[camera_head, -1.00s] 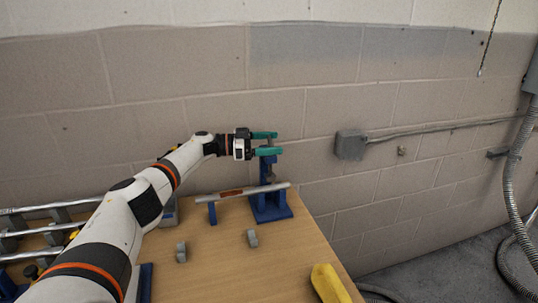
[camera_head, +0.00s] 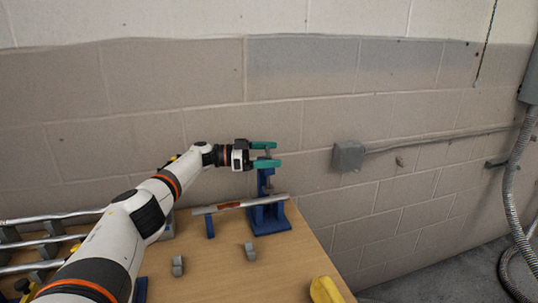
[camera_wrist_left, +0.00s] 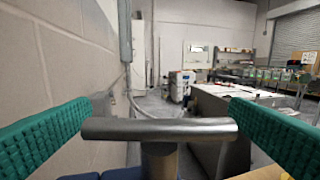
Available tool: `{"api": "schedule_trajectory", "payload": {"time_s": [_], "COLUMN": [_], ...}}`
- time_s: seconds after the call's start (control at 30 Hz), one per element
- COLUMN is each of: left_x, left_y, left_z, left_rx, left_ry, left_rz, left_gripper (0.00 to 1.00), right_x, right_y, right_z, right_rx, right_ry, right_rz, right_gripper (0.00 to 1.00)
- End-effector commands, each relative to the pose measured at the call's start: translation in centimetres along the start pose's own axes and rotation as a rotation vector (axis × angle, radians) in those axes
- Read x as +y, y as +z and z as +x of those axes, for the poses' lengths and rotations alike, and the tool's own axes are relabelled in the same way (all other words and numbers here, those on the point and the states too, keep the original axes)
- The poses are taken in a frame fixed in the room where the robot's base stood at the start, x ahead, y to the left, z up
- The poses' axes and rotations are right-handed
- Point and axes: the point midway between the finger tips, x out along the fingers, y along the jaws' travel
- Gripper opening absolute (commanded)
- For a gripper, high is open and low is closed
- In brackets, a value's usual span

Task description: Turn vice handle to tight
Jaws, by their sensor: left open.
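The blue vice (camera_head: 268,214) stands on the table near its far right corner and holds a metal rod (camera_head: 238,205) with a reddish-brown band, lying roughly level. My left gripper (camera_head: 267,154) is open at the top of the vice, its green fingers one above the other in the head view. The vice handle (camera_wrist_left: 160,129) is a grey metal T-bar in the left wrist view. The handle is mostly hidden by the fingers in the head view. My right gripper is not in view.
A blue support (camera_head: 210,226) stands under the rod's left part. Two small grey blocks (camera_head: 249,250) and a yellow object (camera_head: 325,290) are on the table (camera_head: 215,275). Metal rods on a rack (camera_head: 40,242) lie at the left. The block wall is close behind the vice.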

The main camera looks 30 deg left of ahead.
Motion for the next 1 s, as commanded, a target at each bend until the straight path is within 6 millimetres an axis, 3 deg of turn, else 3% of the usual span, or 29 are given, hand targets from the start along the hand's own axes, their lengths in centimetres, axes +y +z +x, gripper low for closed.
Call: {"api": "schedule_trajectory", "payload": {"time_s": [0.6, 1.0], "left_x": [0.1, 0.0], "left_y": [-0.1, 0.0], "left_z": [-10.5, -11.6], "left_rx": [0.000, 0.000], "left_ry": [0.001, -0.002], "left_rz": [0.000, 0.000], "left_gripper": [1.00, 1.00], "right_x": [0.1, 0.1], "right_y": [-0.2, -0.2], "right_z": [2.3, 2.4], "right_rx": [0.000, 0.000], "right_ry": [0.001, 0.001], "right_rz": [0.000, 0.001], "right_gripper": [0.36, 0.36]}}
